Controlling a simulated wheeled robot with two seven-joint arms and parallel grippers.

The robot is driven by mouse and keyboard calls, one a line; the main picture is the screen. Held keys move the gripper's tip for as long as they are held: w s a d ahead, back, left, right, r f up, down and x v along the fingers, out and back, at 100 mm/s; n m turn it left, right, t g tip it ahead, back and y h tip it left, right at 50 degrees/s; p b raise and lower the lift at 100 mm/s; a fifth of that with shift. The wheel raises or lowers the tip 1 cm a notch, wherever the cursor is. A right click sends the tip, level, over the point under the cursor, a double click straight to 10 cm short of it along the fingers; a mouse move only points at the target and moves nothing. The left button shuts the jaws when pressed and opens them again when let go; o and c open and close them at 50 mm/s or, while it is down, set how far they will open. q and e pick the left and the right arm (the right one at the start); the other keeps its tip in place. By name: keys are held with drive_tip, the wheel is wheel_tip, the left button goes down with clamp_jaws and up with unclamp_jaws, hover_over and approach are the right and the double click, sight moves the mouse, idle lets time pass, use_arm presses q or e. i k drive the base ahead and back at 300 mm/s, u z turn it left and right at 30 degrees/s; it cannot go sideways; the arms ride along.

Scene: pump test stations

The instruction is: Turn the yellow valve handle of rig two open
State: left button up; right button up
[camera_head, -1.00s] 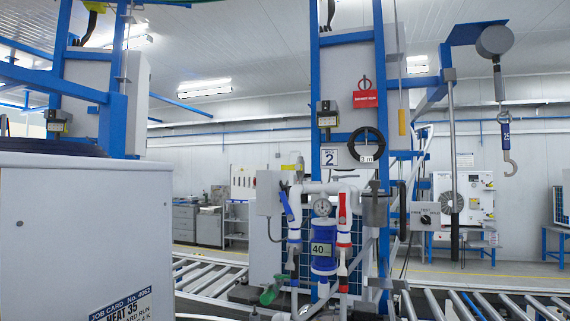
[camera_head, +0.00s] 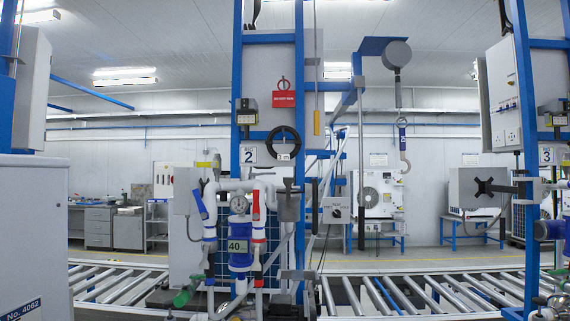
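Rig two stands left of centre, marked by a number 2 sign (camera_head: 249,154) on its blue frame (camera_head: 239,80). Its white pipework carries a round gauge (camera_head: 239,205), a blue cylinder labelled 40 (camera_head: 240,250), a blue lever (camera_head: 199,204) and a red lever (camera_head: 256,205). A small yellow piece (camera_head: 204,164) shows above the pipes at the left; I cannot tell whether it is the valve handle. A longer yellow piece (camera_head: 316,122) hangs near the upper frame. Neither of my grippers is in view.
Roller conveyors (camera_head: 385,296) run across behind and beside the rig. A pale cabinet (camera_head: 35,235) fills the left edge. Another blue-framed rig, with a number 3 sign (camera_head: 546,155), stands at the right. A crane scale with a hook (camera_head: 403,145) hangs behind.

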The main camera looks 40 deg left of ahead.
sight(208, 164)
drive_tip(key=z, duration=0.25)
drive_tip(key=i, duration=2.1)
drive_tip(key=u, duration=1.85)
